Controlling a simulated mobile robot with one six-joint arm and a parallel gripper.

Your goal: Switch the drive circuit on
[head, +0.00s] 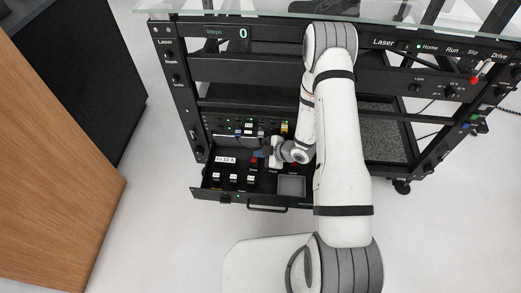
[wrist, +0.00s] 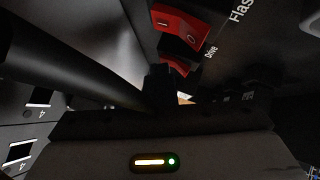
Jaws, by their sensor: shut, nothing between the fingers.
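One half is marked with a line and the other with a circle; I cannot tell which half is pressed. My gripper (wrist: 163,78) is shut and empty, its dark tips just below the switch in that view. Whether they touch it is unclear. In the head view my gripper (head: 267,150) is low over the open black drawer (head: 215,192), partly hidden by my wrist. A red switch (head: 254,160) shows beside it, its label too small to read.
The black rack frame (head: 185,95) stands around the drawer. A wooden panel (head: 60,150) stands left.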

